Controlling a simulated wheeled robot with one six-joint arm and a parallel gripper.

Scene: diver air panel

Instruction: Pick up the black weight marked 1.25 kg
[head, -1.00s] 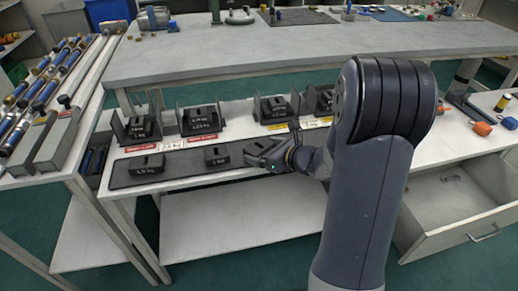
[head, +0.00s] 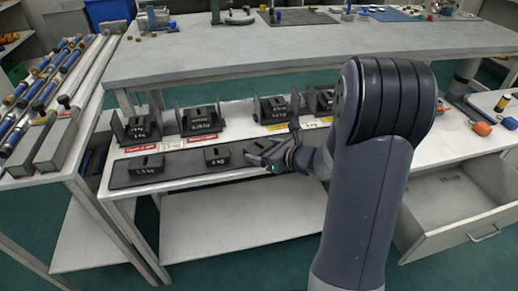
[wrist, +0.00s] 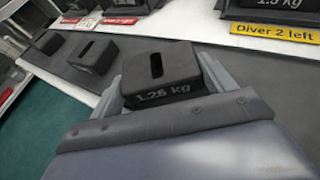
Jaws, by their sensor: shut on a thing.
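The black weight marked 1.25 kg (wrist: 160,75) is a block with a slot in its top, its label facing the wrist camera. My gripper (wrist: 162,82) is shut on it, one finger along each side, in the wrist view. In the head view my gripper (head: 268,152) is low at the right part of the dark mat (head: 183,170) and largely hides the weight. I cannot tell whether the weight touches the mat or is just above it.
Two other black weights (head: 146,164) (head: 217,156) sit on the mat to the left. Behind is a row of black holders with weights (head: 200,122) and red and yellow labels (wrist: 274,31). An open drawer (head: 455,205) is at the right.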

